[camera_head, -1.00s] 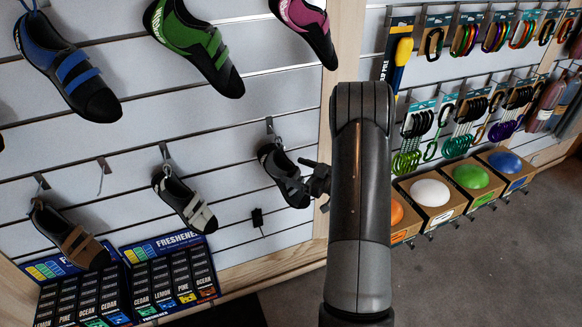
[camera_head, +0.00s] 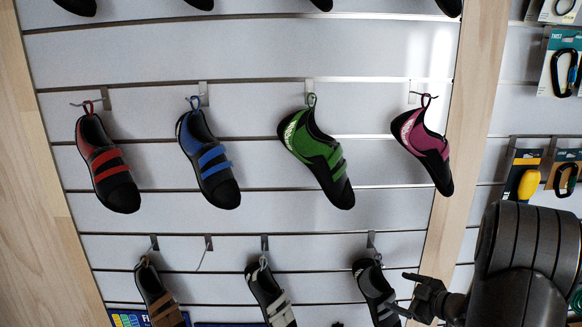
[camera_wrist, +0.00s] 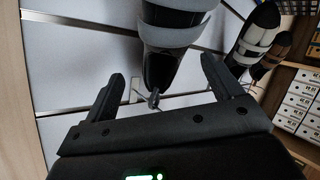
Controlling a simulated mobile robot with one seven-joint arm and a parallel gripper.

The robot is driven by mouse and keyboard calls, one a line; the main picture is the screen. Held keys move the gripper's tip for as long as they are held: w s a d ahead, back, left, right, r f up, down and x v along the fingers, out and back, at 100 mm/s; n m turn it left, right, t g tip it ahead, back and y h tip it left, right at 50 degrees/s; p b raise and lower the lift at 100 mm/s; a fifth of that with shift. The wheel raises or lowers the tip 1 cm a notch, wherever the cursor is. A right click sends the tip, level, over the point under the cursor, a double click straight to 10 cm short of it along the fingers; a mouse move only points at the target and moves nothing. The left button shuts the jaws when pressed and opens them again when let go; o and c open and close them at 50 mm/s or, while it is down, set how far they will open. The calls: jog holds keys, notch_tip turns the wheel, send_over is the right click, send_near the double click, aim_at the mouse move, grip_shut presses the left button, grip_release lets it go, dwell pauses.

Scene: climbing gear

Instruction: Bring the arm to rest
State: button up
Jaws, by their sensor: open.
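My arm reaches in from the lower right of the head view. My gripper (camera_head: 408,292) is beside the grey and black climbing shoe (camera_head: 374,288) on the lower row of hooks. In the wrist view my gripper (camera_wrist: 162,88) is open, with one finger on each side. The shoe (camera_wrist: 172,30) with grey straps fills the top middle there, and its loop (camera_wrist: 153,98) shows at a hook between the fingers. The jaws are not closed on it. Whether a finger touches the shoe, I cannot tell.
Red (camera_head: 107,165), blue (camera_head: 209,162), green (camera_head: 318,160) and magenta (camera_head: 427,148) shoes hang on the slatted wall (camera_head: 250,60). A brown shoe (camera_head: 160,295) and another grey-strapped shoe (camera_head: 270,293) hang below. A wooden post (camera_head: 462,130) stands near my arm. One lower hook (camera_head: 208,245) is bare.

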notch_tip(320, 180, up, 12)
jog(key=w+m+h, duration=0.1)
jog(key=h, duration=0.6)
jog(key=s+a+r+m+h, duration=0.2)
jog(key=s+r+m+h, duration=0.2)
jog(key=s+r, duration=0.3)
jog(key=s+a+m+g+y, duration=0.1)
jog(key=s+a+m+g, duration=0.1)
jog(key=s+a, duration=0.3)
jog(key=s+a+m+g+y, duration=0.1)
jog(key=s+a, duration=0.4)
jog(key=s, duration=0.6)
jog(key=s+a+m+g+y, duration=0.1)
jog(key=s+a+m, duration=0.3)
jog(key=s, duration=0.5)
jog(key=shift+a+f+g, duration=0.25)
jog(key=shift+a+g, duration=0.65)
jog(key=shift+a, duration=0.15)
jog(key=shift+d, duration=0.7)
